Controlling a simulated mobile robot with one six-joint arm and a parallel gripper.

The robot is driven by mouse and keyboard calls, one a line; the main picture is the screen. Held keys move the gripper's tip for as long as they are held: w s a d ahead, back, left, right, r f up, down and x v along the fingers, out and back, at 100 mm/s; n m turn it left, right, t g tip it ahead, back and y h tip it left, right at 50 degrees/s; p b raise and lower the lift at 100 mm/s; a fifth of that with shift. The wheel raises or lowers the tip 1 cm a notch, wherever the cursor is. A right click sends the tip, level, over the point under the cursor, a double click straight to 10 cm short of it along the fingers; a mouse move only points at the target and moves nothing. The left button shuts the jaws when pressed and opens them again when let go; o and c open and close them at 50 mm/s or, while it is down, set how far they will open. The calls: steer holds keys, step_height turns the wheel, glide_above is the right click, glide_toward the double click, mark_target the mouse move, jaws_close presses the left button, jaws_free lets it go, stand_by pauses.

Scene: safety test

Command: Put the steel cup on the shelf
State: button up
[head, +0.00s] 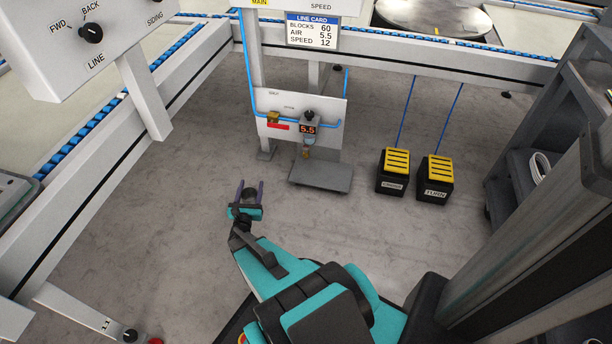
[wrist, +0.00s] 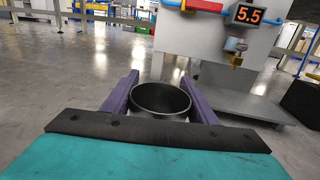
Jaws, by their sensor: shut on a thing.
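My gripper (head: 250,184) is shut on a steel cup (head: 249,194), held between the two purple fingers above the grey floor. In the wrist view the cup (wrist: 161,99) shows its round open rim, upright, with a dark inside that looks empty. The fingers (wrist: 160,78) lie along its left and right sides. A low grey flat shelf (head: 321,177) juts out under a white panel, to the right of and beyond my gripper. It also shows in the wrist view (wrist: 240,106), right of the cup and apart from it. The cup's lower part is hidden by my gripper.
The white panel (head: 330,115) carries a regulator reading 5.5 (head: 308,129). Two black boxes with yellow tops (head: 393,172) (head: 435,178) stand right of the shelf. A dark rack (head: 500,180) stands at the right. The floor between my gripper and the shelf is clear.

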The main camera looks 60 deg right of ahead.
steer(key=shift+d, duration=0.15)
steer(key=s+d+f+m+g, duration=0.1)
steer(key=s+d+m+g, duration=0.3)
steer(key=d+m+g, duration=0.7)
steer(key=d+g, duration=0.1)
steer(key=g, duration=0.4)
steer(key=shift+d+f+g, duration=0.3)
steer(key=shift+d+f, duration=0.05)
steer(key=shift+f, duration=0.05)
steer(key=shift+d, duration=0.1)
steer(key=b, duration=0.5)
glide_above(304, 174)
steer(key=shift+s, duration=0.1)
steer(key=shift+s+d, duration=0.2)
steer(key=shift+d, duration=0.3)
